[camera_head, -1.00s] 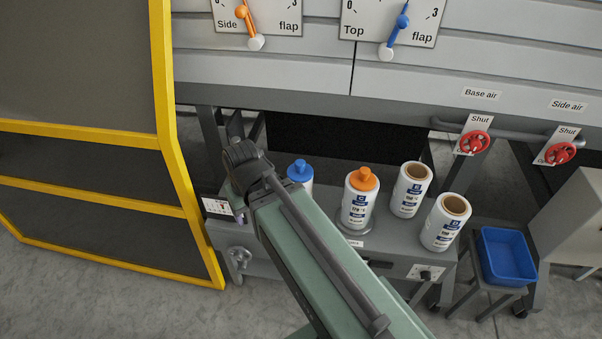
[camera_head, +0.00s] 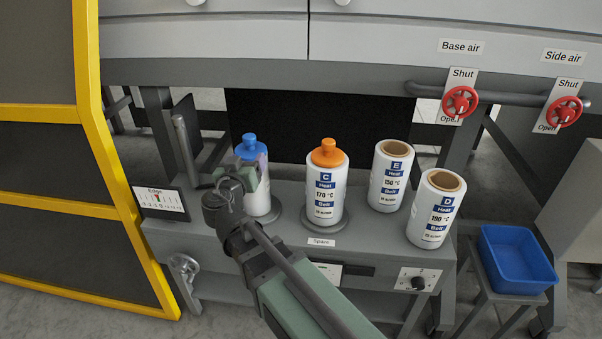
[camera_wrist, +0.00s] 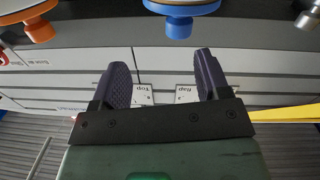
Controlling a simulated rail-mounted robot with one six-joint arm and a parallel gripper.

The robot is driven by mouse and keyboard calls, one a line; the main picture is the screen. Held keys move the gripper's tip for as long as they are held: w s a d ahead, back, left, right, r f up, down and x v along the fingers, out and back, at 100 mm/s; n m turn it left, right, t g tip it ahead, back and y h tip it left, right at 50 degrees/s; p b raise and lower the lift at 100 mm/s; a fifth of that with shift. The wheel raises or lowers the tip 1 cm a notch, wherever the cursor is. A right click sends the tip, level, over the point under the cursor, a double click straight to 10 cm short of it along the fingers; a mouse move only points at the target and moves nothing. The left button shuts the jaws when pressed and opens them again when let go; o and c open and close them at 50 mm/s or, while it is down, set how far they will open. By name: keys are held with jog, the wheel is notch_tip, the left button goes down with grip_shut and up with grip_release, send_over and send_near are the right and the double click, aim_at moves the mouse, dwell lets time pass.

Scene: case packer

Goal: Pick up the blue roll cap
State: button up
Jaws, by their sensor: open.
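The blue roll cap (camera_head: 249,147) sits on top of the leftmost white roll (camera_head: 258,205), upright on the grey bench. My gripper (camera_head: 262,165) is in front of this roll's upper part, close below the cap, and hides part of the roll. In the wrist view my gripper (camera_wrist: 163,68) is open, its two dark fingers spread with nothing between them. The blue cap also shows there (camera_wrist: 179,27), upside down, beyond the fingertips and apart from them.
An orange-capped roll (camera_head: 327,155) stands to the right, with two open-topped rolls, E (camera_head: 391,180) and D (camera_head: 435,215), beyond it. A blue bin (camera_head: 518,260) is at the right. A yellow-framed guard (camera_head: 110,170) stands at the left.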

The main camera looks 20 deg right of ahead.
aim_at(249, 135)
jog(key=shift+m+t+y, duration=0.3)
jog(key=shift+m+t, duration=0.1)
jog(key=shift+m, duration=0.2)
jog(key=x, duration=0.3)
jog(key=a+x, duration=0.1)
jog(key=x, duration=0.3)
jog(key=w+r+x, duration=0.1)
jog(key=x, duration=0.2)
jog(key=shift+w+a, duration=0.25)
jog(key=shift+w, duration=0.1)
jog(key=c, duration=1.1)
jog(key=shift+r+p, duration=0.15)
jog(key=shift+p, duration=0.15)
